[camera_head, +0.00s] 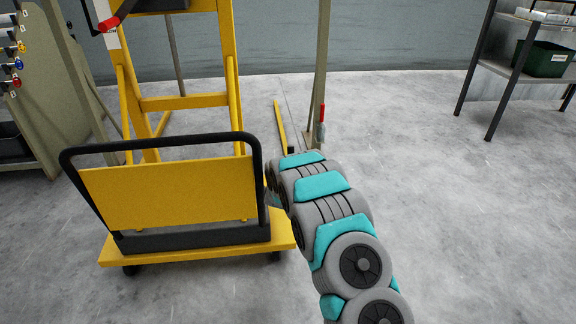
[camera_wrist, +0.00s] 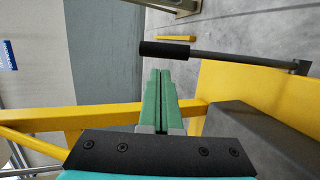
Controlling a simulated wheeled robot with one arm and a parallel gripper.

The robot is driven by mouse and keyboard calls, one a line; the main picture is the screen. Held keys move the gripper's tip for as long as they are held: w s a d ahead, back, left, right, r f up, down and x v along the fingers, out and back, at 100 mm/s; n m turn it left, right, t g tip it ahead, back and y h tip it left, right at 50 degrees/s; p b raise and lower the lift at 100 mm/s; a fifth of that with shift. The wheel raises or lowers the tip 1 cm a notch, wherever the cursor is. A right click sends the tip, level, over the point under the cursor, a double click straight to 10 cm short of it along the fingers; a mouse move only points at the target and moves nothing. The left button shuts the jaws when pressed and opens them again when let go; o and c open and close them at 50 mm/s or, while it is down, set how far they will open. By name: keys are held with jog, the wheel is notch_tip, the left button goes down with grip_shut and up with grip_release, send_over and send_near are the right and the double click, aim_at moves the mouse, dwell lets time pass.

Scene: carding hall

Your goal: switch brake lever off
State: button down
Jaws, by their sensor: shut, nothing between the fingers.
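In the wrist view a lever with a black grip (camera_wrist: 165,49) and a thin dark rod reaches in from the right, beside a yellow surface. It looks like the brake lever, but I cannot make out a label or its setting. My gripper (camera_wrist: 160,73) has its two green fingers together and empty, with the tips just below the grip in the picture. I cannot tell whether they touch it. In the head view my arm reaches to the right side of the yellow trolley (camera_head: 165,195), and hides my gripper and this lever.
The trolley has a black push frame (camera_head: 160,140). A yellow frame (camera_head: 185,103) stands behind it. A post with a red-gripped handle (camera_head: 322,115) stands beyond my arm. A shelf at right holds a dark green bin (camera_head: 545,60). The floor at right is clear.

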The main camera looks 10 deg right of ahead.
jog(key=shift+r+v, duration=0.2)
jog(key=shift+v, duration=2.75)
jog(key=s+r+m+g+y, duration=0.2)
jog(key=s+r+m+g, duration=0.25)
jog(key=s, duration=0.75)
jog(key=s+r+m+g+y, duration=0.1)
jog(key=s+r+m+g, duration=0.4)
jog(key=s, duration=0.6)
jog(key=s+d+r+m+g, duration=0.1)
jog(key=s+r+m+g, duration=0.1)
jog(key=s, duration=1.1)
jog(key=s+d+r+m+g, duration=0.1)
jog(key=s+r+m+g, duration=0.1)
jog(key=s, duration=1.2)
jog(key=s+d+r+m+g, duration=0.1)
jog(key=s+d+m+g, duration=0.1)
jog(key=s, duration=1.1)
jog(key=shift+s+r+m, duration=0.4)
jog(key=shift+m, duration=0.05)
